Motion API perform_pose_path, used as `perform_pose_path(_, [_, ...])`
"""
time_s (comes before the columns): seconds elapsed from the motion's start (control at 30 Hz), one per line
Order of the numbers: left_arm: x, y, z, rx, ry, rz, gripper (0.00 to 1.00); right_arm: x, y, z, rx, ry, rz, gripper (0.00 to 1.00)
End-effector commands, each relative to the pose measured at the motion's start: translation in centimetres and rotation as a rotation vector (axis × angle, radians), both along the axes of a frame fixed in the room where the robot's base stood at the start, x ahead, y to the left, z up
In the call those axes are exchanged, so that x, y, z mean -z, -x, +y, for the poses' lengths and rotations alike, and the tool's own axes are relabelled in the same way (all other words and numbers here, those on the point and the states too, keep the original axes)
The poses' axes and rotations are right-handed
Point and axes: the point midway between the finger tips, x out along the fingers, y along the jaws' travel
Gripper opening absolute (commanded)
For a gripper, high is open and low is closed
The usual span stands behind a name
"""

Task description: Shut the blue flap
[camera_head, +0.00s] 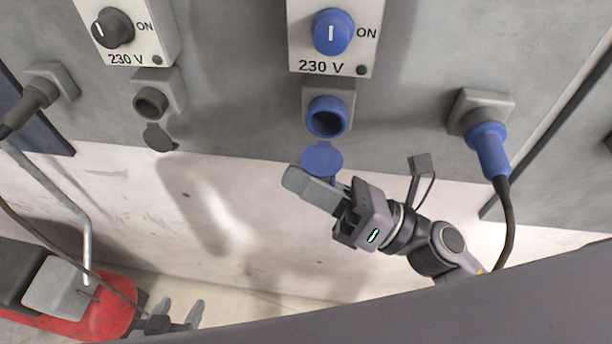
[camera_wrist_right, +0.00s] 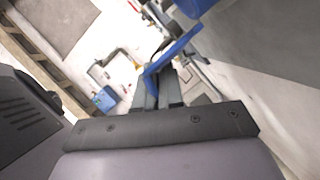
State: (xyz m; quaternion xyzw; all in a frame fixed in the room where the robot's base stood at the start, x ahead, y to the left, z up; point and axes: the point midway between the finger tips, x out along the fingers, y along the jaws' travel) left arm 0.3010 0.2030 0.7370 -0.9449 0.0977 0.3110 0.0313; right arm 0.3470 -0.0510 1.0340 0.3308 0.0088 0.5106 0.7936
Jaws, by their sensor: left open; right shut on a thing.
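The blue flap (camera_head: 322,158) hangs open below the blue socket (camera_head: 327,116) under the blue 230 V switch. My right gripper (camera_head: 300,186) is at the flap's lower edge, its fingers closed on it and partly covering it. In the right wrist view the flap (camera_wrist_right: 174,52) shows nearly edge-on, its near end at the tips of my closed fingers (camera_wrist_right: 157,88). The exact contact is hard to see. My left gripper (camera_head: 180,314) is open and empty at the bottom left, well below the panel.
A blue plug (camera_head: 488,150) with a black cable sits in a socket to the right. A grey socket (camera_head: 150,102) with its dark flap hanging open is to the left, beside another plugged cable (camera_head: 30,103). A red machine (camera_head: 90,310) stands at lower left.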

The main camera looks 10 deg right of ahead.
Motion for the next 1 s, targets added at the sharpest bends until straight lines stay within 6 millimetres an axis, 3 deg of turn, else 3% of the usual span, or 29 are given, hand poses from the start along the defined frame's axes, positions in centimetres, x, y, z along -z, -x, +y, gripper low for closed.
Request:
perform_pose_path(0.07, [0.0, 0.0, 0.0, 0.001, 0.001, 0.0, 0.61, 0.0, -0.3, -0.2, 0.012, -0.001, 0.0, 0.0])
perform_pose_path(0.1, [0.0, 0.0, 0.0, 0.001, 0.001, 0.0, 0.61, 0.0, -0.3, -0.2, 0.012, -0.001, 0.0, 0.17])
perform_pose_path(0.17, [0.0, 0.0, 0.0, 0.001, 0.0, 0.001, 0.61, 0.0, -0.3, -0.2, 0.01, -0.001, 0.0, 0.33])
perform_pose_path(0.53, [0.4, 0.0, -0.1, 0.001, 0.001, 0.0, 0.61, 0.4, 0.2, -0.5, 0.004, 0.001, 0.002, 0.33])
perform_pose_path(1.0, [3.5, 0.0, 0.0, 0.001, 0.0, 0.001, 0.61, 2.4, 3.0, -5.5, 0.007, 0.001, 0.002, 0.33])
